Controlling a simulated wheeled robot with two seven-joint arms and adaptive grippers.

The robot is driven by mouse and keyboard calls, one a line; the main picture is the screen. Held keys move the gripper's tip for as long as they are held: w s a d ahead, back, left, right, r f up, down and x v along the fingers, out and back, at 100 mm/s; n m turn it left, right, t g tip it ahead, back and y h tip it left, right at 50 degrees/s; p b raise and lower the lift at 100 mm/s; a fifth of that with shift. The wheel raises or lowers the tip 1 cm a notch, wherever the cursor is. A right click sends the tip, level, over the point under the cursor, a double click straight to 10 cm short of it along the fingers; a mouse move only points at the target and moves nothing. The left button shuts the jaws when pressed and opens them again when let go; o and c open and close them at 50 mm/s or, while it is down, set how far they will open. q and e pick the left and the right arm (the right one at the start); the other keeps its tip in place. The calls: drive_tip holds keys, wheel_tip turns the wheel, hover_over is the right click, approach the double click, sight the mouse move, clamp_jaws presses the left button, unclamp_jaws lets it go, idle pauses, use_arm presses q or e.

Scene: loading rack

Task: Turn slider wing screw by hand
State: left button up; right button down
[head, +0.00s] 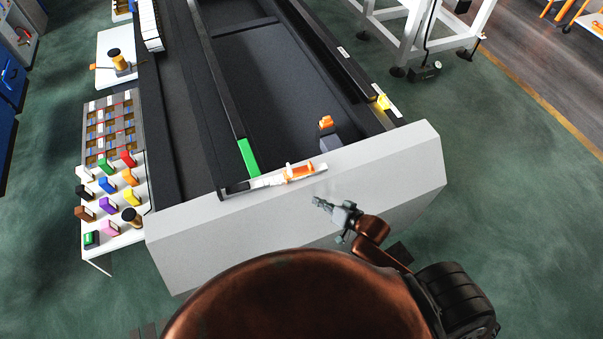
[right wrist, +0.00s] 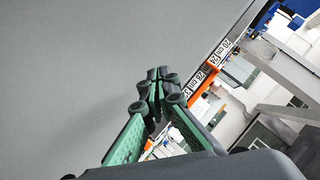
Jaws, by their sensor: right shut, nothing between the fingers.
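My right gripper (head: 322,203) is shut and empty, in front of the pale grey front panel of the rack (head: 250,215). In the right wrist view its green-padded fingers meet at the tips (right wrist: 158,88). A white strip with an orange part (head: 299,172) lies along the panel's top edge, a little beyond and above the gripper in the head view. An orange knob-like piece (head: 326,122) sits on a grey block behind it. I cannot tell which orange piece is the slider wing screw. The gripper appears apart from both. My left gripper is not in view.
A table with coloured blocks (head: 128,180) stands left of the rack. A green piece (head: 248,158) is on the dark rail. In the right wrist view, an orange-edged strip with cm markings (right wrist: 204,85) runs beside the fingers. Green floor is open at right.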

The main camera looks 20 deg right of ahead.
drive_tip(key=w+r+m+y, duration=0.1)
drive_tip(key=w+m+t+y, duration=0.1)
drive_tip(key=y, duration=0.1)
drive_tip(key=shift+a+r, duration=0.3)
drive_tip(key=shift+r, duration=0.1)
drive_tip(key=d+r+m+t+y, duration=0.1)
drive_tip(key=d+r+m+y, duration=0.2)
drive_tip(key=d+r+y, duration=0.15)
drive_tip(key=p, duration=0.2)
approach(291, 170)
drive_tip(key=x, duration=0.4)
drive_tip(key=shift+w+f, duration=0.3)
drive_tip(key=shift+f, duration=0.05)
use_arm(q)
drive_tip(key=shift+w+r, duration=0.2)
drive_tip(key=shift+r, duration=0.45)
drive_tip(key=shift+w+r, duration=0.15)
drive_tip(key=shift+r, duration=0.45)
use_arm(e)
drive_tip(key=shift+w+a+f, duration=0.1)
drive_tip(key=shift+w+a, duration=0.4)
drive_tip(key=shift+w, duration=0.05)
drive_tip(key=shift+m+t+h, duration=0.25)
drive_tip(key=shift+m+t, duration=0.05)
